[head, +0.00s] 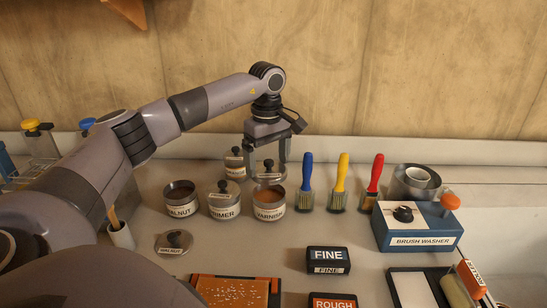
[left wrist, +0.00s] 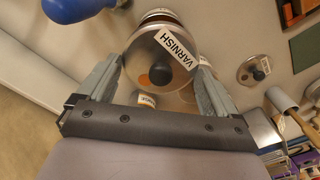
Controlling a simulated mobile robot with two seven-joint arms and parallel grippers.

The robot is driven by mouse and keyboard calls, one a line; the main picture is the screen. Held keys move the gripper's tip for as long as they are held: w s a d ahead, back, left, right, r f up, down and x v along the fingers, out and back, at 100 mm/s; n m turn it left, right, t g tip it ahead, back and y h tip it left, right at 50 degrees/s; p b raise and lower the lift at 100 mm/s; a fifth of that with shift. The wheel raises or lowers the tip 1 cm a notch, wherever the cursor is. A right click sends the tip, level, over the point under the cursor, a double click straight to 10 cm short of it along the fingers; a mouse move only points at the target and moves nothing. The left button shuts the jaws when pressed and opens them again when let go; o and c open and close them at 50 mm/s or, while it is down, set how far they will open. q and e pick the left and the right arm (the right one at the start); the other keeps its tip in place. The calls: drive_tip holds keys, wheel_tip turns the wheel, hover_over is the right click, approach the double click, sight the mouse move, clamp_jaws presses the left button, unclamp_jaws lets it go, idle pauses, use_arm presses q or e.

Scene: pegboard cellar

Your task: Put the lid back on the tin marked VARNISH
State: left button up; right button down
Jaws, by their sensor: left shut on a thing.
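The VARNISH tin (head: 269,213) stands upright and open on the bench, its brown inside showing. My left gripper (head: 267,172) is above it, fingers down, shut on a round metal lid with a dark knob (head: 268,165). In the left wrist view the lid (left wrist: 150,48) carries a VARNISH label and sits between the two fingers. The lid appears held just above the tin, apart from its rim. The lid hides most of the tin in the wrist view. My right gripper is not in view.
The lidded PRIMER tin (head: 223,212) and open WALNUT tin (head: 181,209) stand left of it. Another lidded tin (head: 235,171) is behind. The WALNUT lid (head: 168,250) lies in front. Blue (head: 305,172), yellow (head: 342,170) and red (head: 375,172) brushes stand close on the right.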

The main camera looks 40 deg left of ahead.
sight(268, 170)
use_arm(q)
drive_tip(key=shift+f, duration=0.9)
wheel_tip(268, 170, down, 2)
drive_tip(key=shift+f+b, duration=0.1)
drive_tip(key=shift+b, duration=1)
drive_tip(key=shift+f+b, duration=0.45)
drive_tip(key=shift+f, duration=0.6)
drive_tip(key=shift+p, duration=0.5)
drive_tip(key=shift+f, duration=0.15)
drive_tip(key=shift+p, duration=0.35)
drive_tip(key=o, duration=0.7)
